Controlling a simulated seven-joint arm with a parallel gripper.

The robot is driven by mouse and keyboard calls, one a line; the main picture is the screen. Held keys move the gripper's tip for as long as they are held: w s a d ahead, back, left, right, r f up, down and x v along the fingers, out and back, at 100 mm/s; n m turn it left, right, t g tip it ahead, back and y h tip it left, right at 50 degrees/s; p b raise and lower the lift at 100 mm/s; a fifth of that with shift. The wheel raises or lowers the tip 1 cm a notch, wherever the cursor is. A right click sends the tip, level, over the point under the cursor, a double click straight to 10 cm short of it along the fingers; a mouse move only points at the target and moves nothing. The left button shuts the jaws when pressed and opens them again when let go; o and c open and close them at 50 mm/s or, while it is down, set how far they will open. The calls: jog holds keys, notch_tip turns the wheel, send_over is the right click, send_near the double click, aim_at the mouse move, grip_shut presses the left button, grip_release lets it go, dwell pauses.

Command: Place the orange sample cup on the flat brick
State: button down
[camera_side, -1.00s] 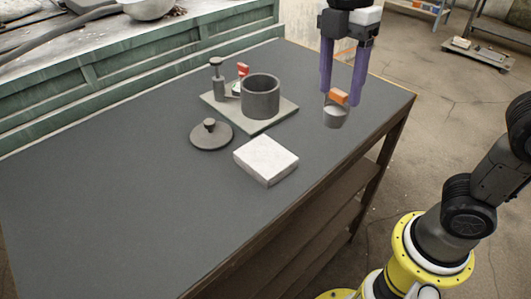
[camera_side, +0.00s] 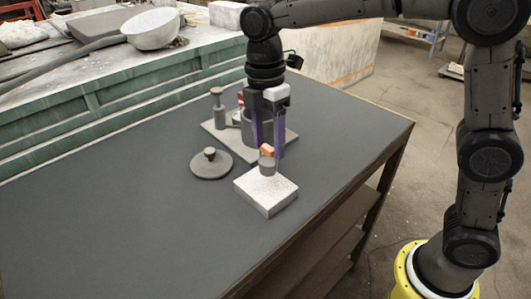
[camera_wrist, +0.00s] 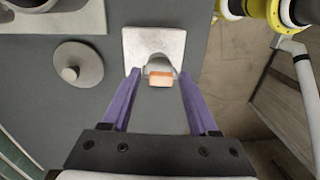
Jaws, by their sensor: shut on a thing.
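The sample cup (camera_side: 267,167) is a small grey cup with an orange block-like grip (camera_side: 267,150) on its rim. My gripper (camera_side: 266,149) has purple fingers shut on the orange grip. The cup is upright over the flat brick (camera_side: 258,196), a pale square slab on the table. I cannot tell whether the cup's base touches the brick. In the wrist view, the orange grip (camera_wrist: 160,78) lies between the fingertips, and the cup (camera_wrist: 159,63) overlaps the near half of the brick (camera_wrist: 132,46).
A dark pot (camera_side: 248,127) stands on a grey board behind my gripper, partly hidden. A post (camera_side: 219,112) stands on the same board. A round lid with a knob (camera_side: 212,165) lies left of the brick. The table's front left (camera_side: 120,220) is clear.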

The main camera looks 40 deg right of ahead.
aim_at(265, 144)
jog(key=shift+w+a+f, duration=0.1)
jog(key=shift+w+f, duration=0.05)
jog(key=shift+f, duration=0.8)
jog(key=shift+w+f, duration=0.15)
jog(key=shift+f, duration=0.8)
jog(key=shift+c, duration=0.8)
grip_release()
jog(key=shift+f, duration=0.15)
